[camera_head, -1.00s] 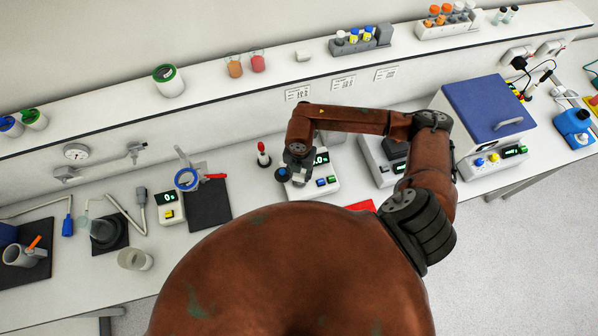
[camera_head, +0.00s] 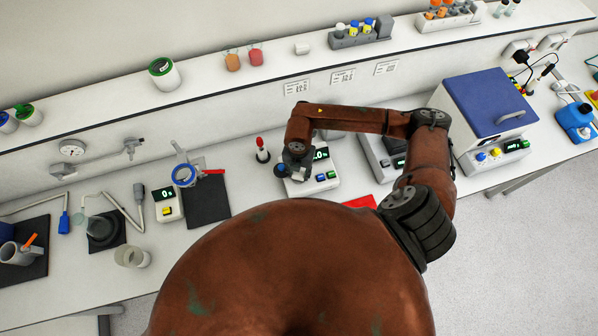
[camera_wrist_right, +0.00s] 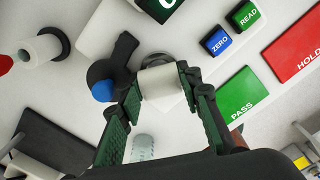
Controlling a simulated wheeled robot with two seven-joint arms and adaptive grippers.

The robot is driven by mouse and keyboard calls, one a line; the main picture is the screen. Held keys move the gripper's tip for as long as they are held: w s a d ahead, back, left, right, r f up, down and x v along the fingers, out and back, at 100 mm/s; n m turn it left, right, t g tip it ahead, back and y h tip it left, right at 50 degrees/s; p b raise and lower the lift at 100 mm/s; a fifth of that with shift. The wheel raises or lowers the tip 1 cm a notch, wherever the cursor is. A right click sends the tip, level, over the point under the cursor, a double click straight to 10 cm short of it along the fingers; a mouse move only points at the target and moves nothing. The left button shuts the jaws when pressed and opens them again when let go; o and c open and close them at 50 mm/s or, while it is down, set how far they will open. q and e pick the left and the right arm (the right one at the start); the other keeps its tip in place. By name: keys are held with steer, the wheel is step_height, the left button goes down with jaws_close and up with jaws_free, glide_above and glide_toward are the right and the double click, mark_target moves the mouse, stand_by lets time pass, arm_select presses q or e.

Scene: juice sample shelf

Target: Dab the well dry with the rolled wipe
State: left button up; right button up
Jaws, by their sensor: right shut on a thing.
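The rolled wipe (camera_wrist_right: 162,88) is a short white roll. In the right wrist view it sits between the green-padded fingers of my right gripper (camera_wrist_right: 160,84), which is shut on it. The roll is over a dark round ring (camera_wrist_right: 155,60) on the white bench instrument, which appears to be the well. The roll hides much of the ring, and I cannot tell whether they touch. A dark arm with a blue knob (camera_wrist_right: 103,90) is beside the left finger. In the head view my right gripper (camera_head: 293,178) is over the instrument (camera_head: 325,176). My left gripper is out of view.
Blue ZERO (camera_wrist_right: 216,42) and green READ (camera_wrist_right: 246,16) buttons are right of the roll. A green PASS panel (camera_wrist_right: 240,95) and red HOLD panel (camera_wrist_right: 298,45) lie close by. A red-topped bottle (camera_head: 262,152) stands left of the instrument. A blue-lidded box (camera_head: 487,105) stands farther right.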

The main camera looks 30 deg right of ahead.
steer(key=shift+f, duration=0.3)
steer(key=shift+w+r+b, duration=0.1)
steer(key=shift+w+b, duration=0.3)
stand_by(0.3)
steer(key=shift+s, duration=0.4)
steer(key=shift+s+a, duration=0.1)
steer(key=shift+s, duration=0.25)
steer(key=shift+w+a+f, duration=0.2)
steer(key=shift+w+a, duration=0.1)
steer(key=shift+w, duration=0.1)
steer(key=shift+d, duration=0.25)
steer(key=shift+s+d, duration=0.2)
steer(key=shift+d, duration=0.4)
